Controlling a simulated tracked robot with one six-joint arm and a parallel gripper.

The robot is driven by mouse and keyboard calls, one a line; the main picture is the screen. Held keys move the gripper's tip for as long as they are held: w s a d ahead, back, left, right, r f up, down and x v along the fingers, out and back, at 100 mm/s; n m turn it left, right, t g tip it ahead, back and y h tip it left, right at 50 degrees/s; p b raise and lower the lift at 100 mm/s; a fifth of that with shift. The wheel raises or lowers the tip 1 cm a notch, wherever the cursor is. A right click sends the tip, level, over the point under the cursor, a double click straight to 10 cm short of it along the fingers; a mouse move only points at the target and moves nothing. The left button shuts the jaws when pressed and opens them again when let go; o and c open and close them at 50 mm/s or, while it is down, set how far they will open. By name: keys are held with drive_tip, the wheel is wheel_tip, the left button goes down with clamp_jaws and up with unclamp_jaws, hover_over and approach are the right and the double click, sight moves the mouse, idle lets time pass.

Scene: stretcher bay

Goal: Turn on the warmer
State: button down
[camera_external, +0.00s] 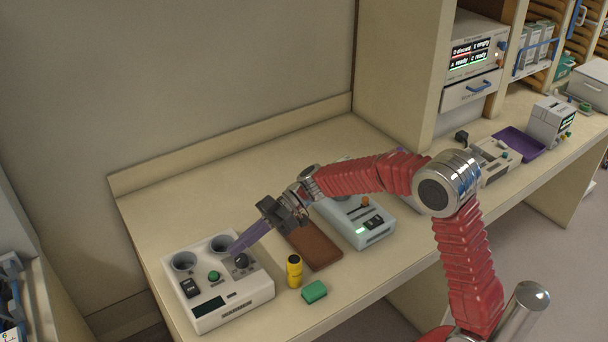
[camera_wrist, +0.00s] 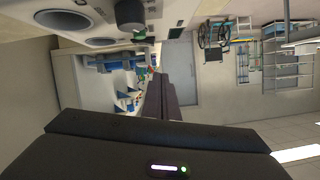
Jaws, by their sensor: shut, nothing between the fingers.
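A white device with two round wells, which looks like the warmer (camera_external: 212,264), stands at the left end of the bench. Its top has a green button (camera_external: 214,275), a black knob (camera_external: 241,261), a black switch (camera_external: 189,288) and a dark display (camera_external: 208,307). My gripper (camera_external: 233,251) is shut and empty, its purple fingers slanting down over the device beside the knob. Whether they touch the knob cannot be told. In the wrist view the shut fingers (camera_wrist: 160,84) point past the device's wells (camera_wrist: 62,19) and the knob (camera_wrist: 130,14), which lie at the top.
A yellow bottle (camera_external: 294,271) and a green block (camera_external: 314,292) stand just right of the device. A brown tray (camera_external: 314,248) and a pale blue machine (camera_external: 372,233) with a lit green light lie farther right. The bench behind the device is clear.

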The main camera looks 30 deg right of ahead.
drive_tip(key=shift+w+a+f+n+y, duration=0.2)
drive_tip(key=shift+w+a+n+y, duration=0.1)
drive_tip(key=shift+w+a, duration=0.3)
drive_tip(key=shift+w+a+f+n+y, duration=0.2)
drive_tip(key=shift+w+a+y, duration=0.15)
drive_tip(key=shift+w, duration=0.35)
hover_over(206, 284)
drive_tip(key=shift+w+a+f, duration=0.1)
drive_tip(key=shift+w+f, duration=0.05)
drive_tip(key=shift+f, duration=0.5)
drive_tip(key=shift+w+a+f, duration=0.1)
drive_tip(key=shift+w+f, duration=0.05)
drive_tip(key=shift+f, duration=0.45)
drive_tip(key=f, duration=0.3)
drive_tip(key=shift+s+d+f, duration=0.1)
drive_tip(key=shift+s+d, duration=0.05)
drive_tip(key=shift+s, duration=0.05)
drive_tip(key=shift+f, duration=0.3)
drive_tip(key=shift+s+f, duration=0.15)
drive_tip(key=shift+f, duration=0.15)
